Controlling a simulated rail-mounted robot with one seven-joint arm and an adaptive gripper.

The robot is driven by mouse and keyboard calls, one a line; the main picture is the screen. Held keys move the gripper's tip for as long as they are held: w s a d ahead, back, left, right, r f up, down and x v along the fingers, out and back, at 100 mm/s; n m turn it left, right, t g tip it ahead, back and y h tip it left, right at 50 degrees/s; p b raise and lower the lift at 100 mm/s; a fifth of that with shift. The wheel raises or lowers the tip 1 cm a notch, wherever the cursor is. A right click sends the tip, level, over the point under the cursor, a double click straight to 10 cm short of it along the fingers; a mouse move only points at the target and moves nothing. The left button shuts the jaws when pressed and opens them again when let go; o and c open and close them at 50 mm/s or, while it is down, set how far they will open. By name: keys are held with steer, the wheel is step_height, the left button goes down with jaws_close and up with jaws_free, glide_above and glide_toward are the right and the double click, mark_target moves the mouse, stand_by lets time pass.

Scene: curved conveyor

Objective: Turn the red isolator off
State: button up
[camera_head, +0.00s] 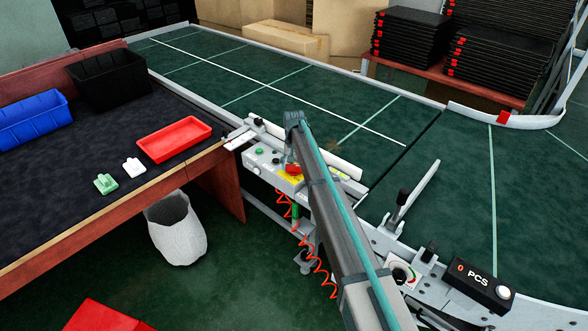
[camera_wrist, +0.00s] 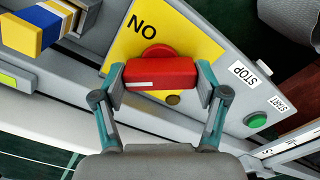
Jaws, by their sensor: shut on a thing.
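The red isolator (camera_wrist: 158,73) is a red rotary handle on a yellow plate (camera_wrist: 190,45) marked "NO". In the wrist view its bar lies roughly level across the picture. My gripper (camera_wrist: 160,90) has one finger at each end of the bar and is shut on it. In the head view the isolator (camera_head: 293,170) shows as a small red patch on the control box beside the conveyor. My gripper (camera_head: 291,155) is at it there, and my arm covers part of the box.
A green button (camera_wrist: 256,120) by STOP and START labels sits right of the isolator. The grey control box (camera_head: 262,165) adjoins the green conveyor (camera_head: 330,95). A table with a red tray (camera_head: 174,139) stands left. A counter marked PCS (camera_head: 480,284) is at lower right.

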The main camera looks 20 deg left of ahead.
mark_target(294, 165)
steer(key=n+b, duration=0.1)
steer(key=n, duration=0.4)
steer(key=shift+n, duration=0.4)
steer(key=n+b, duration=0.1)
steer(key=n, duration=0.3)
steer(key=shift+n, duration=0.4)
steer(key=o, duration=1.2)
steer(key=shift+c, duration=0.2)
step_height(294, 165, up, 12)
